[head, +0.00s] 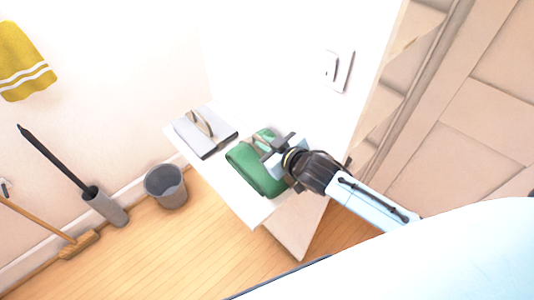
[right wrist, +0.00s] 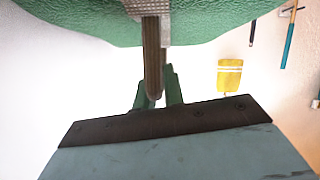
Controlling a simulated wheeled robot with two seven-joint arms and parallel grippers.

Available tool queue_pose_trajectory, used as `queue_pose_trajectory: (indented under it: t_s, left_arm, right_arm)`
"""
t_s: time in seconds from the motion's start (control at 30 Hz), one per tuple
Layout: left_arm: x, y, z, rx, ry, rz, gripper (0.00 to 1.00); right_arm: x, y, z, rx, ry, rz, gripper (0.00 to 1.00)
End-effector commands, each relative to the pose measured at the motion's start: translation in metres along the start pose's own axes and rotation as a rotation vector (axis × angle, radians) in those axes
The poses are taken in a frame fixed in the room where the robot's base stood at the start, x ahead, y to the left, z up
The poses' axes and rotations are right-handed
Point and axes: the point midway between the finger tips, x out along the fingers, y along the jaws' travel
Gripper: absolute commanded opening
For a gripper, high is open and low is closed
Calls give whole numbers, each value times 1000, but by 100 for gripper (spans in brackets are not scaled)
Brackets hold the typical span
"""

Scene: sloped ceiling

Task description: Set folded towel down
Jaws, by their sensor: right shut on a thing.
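My left gripper is not in view.
A grey bin (head: 166,188), a brush holder (head: 106,208) and a broom (head: 78,246) stand on the floor. A yellow towel (head: 24,66) hangs on the wall.

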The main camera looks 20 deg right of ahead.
Motion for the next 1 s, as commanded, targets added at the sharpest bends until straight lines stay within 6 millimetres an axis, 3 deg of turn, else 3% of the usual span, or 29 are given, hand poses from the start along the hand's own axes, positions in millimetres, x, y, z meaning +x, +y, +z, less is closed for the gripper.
queue_pose_trajectory:
  t_s: [0.4, 0.83, 0.87, 1.0]
  left_arm:
    - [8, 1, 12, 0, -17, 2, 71]
    - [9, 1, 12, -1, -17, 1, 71]
    - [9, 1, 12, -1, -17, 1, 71]
    - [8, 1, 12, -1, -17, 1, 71]
  right_arm:
    - [18, -7, 41, -2, 3, 2, 0]
    - [20, -6, 47, -2, 5, 1, 0]
    - [20, -6, 48, -2, 3, 1, 13]
    - [20, -6, 47, -2, 3, 1, 31]
